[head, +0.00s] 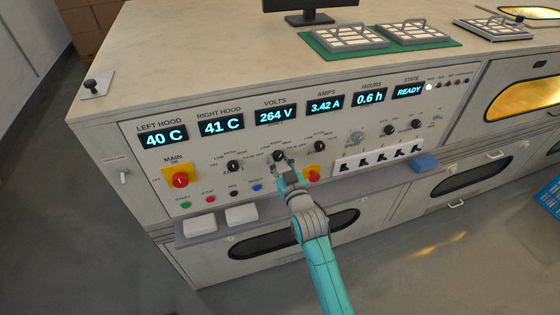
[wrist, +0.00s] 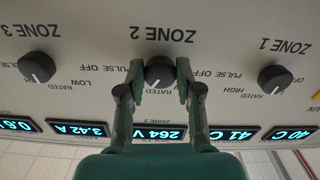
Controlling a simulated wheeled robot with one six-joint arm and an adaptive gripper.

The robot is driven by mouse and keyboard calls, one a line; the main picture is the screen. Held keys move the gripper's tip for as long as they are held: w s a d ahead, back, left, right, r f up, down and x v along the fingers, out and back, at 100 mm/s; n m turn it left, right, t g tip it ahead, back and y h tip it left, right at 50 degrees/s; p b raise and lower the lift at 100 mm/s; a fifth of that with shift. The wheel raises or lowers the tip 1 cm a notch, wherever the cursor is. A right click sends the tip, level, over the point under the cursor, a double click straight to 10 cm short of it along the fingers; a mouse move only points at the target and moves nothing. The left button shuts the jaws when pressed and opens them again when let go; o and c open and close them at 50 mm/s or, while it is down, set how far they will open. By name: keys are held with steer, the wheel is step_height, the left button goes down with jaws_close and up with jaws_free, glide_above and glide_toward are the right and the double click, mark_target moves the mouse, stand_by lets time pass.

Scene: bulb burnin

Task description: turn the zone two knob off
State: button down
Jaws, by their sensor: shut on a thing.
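The zone two knob (wrist: 159,72) is a round black knob under the upside-down ZONE 2 label in the wrist view. My gripper (wrist: 160,80) has one finger on each side of it and is shut on it. The knob's pale pointer mark shows between the fingers, toward the lower left, but its exact setting is hard to read. In the head view, the zone two knob (head: 279,156) sits below the VOLTS display, with my gripper (head: 281,166) at it and partly covering the panel below.
The zone one knob (wrist: 274,78) and zone three knob (wrist: 37,67) flank it, clear of my fingers. A red main switch (head: 180,180) on yellow is at the panel's left. Several black switches (head: 380,157) are at right. A ledge with white blocks (head: 241,214) juts out below.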

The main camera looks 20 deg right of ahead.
steer(key=n, duration=1.1)
steer(key=shift+d, duration=0.1)
steer(key=n, duration=0.5)
steer(key=shift+r, duration=0.1)
steer(key=n, duration=0.5)
steer(key=shift+n, duration=0.4)
steer(key=c, duration=0.8)
jaws_free()
steer(key=shift+o, duration=0.2)
steer(key=shift+r, duration=0.1)
